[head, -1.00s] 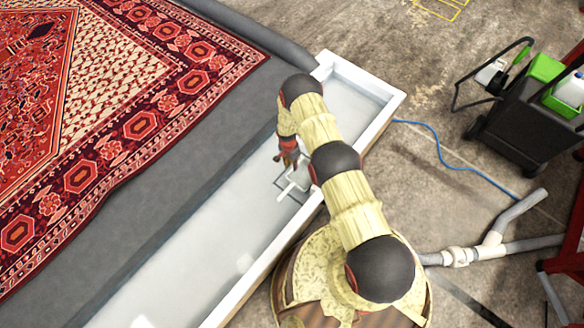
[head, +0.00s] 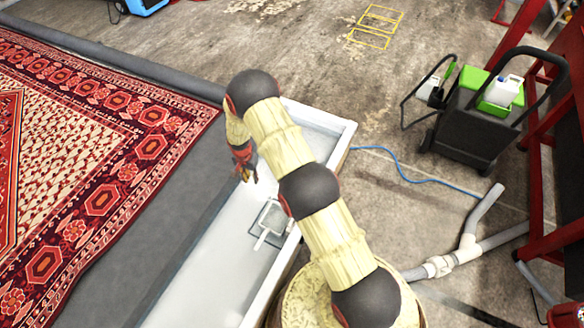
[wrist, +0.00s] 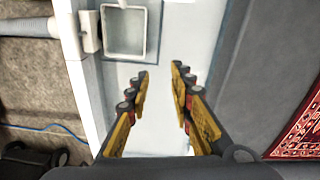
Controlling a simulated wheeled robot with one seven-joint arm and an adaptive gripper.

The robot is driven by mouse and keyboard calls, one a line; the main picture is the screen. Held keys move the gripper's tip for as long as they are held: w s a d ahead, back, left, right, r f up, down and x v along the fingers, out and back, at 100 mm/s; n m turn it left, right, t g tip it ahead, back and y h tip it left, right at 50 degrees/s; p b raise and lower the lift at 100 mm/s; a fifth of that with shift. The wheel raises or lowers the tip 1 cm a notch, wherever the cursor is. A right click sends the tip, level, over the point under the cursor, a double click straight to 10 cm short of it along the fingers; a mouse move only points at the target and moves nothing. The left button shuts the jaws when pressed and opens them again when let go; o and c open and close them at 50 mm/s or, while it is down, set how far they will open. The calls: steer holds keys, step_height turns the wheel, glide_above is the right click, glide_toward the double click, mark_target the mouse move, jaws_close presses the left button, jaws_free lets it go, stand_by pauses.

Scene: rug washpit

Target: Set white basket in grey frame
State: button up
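A small square grey frame (head: 279,222) lies in the white trough, against its right wall. In the wrist view the square shows from above with a pale rim (wrist: 125,57) and a grey inside. My gripper (head: 243,172) is over the trough, beyond the frame in the head view. In the wrist view my gripper (wrist: 160,72) has its yellow fingers apart, with only the trough's pale floor between them.
The white trough (head: 344,134) is walled. A white pipe fitting (wrist: 88,31) meets its wall beside the square. The red rug (head: 130,150) lies left. A black cart (head: 470,128) with green bins, a blue hose (head: 400,165) and grey pipes (head: 485,215) are right.

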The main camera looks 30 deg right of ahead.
steer(key=s+r+n+t, duration=0.1)
steer(key=s+r+n, duration=0.15)
steer(key=r, duration=1.65)
steer(key=s+r+n+t, duration=0.2)
steer(key=s+r, duration=0.2)
steer(key=r, duration=1.6)
steer(key=s+r+n+t, duration=0.1)
steer(key=s+r+n, duration=0.1)
steer(key=s+r, duration=1.15)
steer(key=s+r+n+t, duration=0.1)
steer(key=s+r+n, duration=0.1)
steer(key=s, duration=1.4)
steer(key=shift+s+d+r+n+t+y, duration=0.25)
steer(key=shift+r+n+t+y, duration=0.1)
steer(key=shift+n, duration=0.3)
